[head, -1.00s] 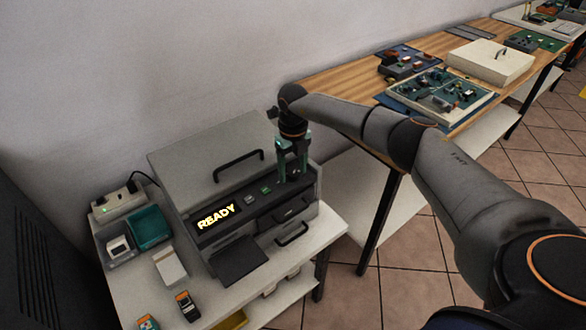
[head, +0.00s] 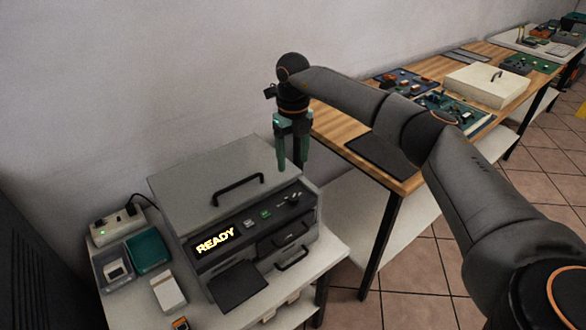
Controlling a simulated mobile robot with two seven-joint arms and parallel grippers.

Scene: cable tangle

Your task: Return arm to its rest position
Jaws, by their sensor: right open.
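My right arm comes in from the right side of the head view and reaches over to the grey machine. Its gripper (head: 291,167) has green fingers pointing down. It is open and empty, above the right end of the machine's front panel. The grey machine (head: 205,172) stands on a white table, with a lit panel reading READY (head: 215,242). Its top handle (head: 238,188) is left of the gripper. My left gripper is not in view.
A wooden bench (head: 340,124) with circuit boards (head: 455,110) and a cream box (head: 487,86) lies behind and below my right arm. The white table (head: 333,240) holds a power strip (head: 117,225) and a teal tray (head: 148,251). A wall is close behind the machine.

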